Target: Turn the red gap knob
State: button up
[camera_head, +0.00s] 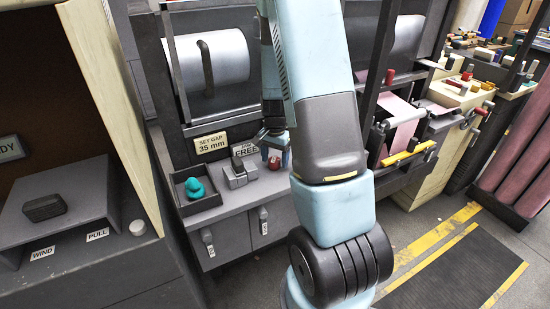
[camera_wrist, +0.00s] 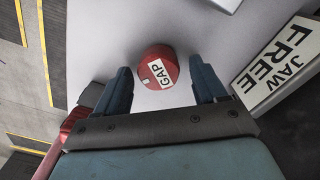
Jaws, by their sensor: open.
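The red gap knob (camera_wrist: 158,70) shows in the wrist view with a white "GAP" label and a small white mark on its face. It stands on a light grey surface. My gripper (camera_wrist: 163,82) is open, with one finger on each side of the knob and a visible space between each finger and the knob.
A "JAW FREE" sign (camera_wrist: 280,62) is close to the right finger in the wrist view. In the head view a "SET GAP 35 mm" sign (camera_head: 211,143), a grey block (camera_head: 239,172) and a tray (camera_head: 203,204) with a teal duck (camera_head: 195,188) are left of my gripper.

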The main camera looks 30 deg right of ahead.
aim_at(274, 159)
jog(key=shift+c, duration=0.2)
jog(key=c, duration=1)
jog(key=shift+w+a+n, duration=0.1)
jog(key=shift+n, duration=2.4)
jog(key=o, duration=1)
jog(key=shift+o, duration=0.2)
notch_tip(274, 159, up, 14)
jog(key=shift+f, duration=0.15)
